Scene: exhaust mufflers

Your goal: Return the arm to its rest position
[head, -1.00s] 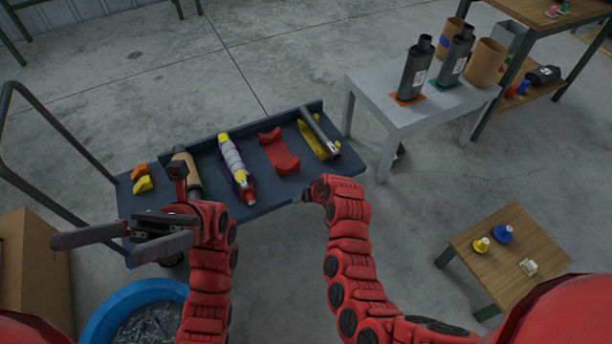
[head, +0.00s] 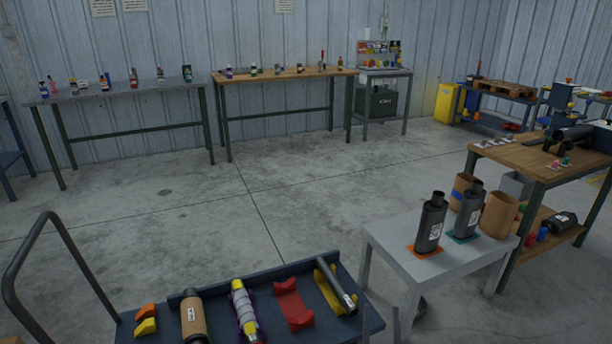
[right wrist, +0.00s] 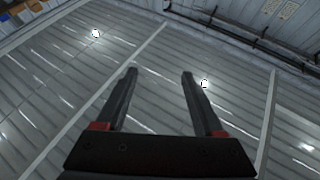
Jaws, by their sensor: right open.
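My right gripper shows in the right wrist view (right wrist: 160,76) with its two dark fingers apart and nothing between them; it points up at the ceiling and upper wall. In the head view only its fingertips (head: 381,325) rise at the bottom edge, just right of the blue cart (head: 270,274). The rest of the right arm is below the picture. My left gripper and left arm are not in view.
The cart carries a wrapped muffler (head: 243,308), a brown-banded muffler (head: 193,315) and a pipe (head: 337,288). A grey table (head: 390,262) with two upright dark mufflers stands right of the fingertips. A wooden workbench (head: 520,155) is farther right. Open floor lies behind the cart.

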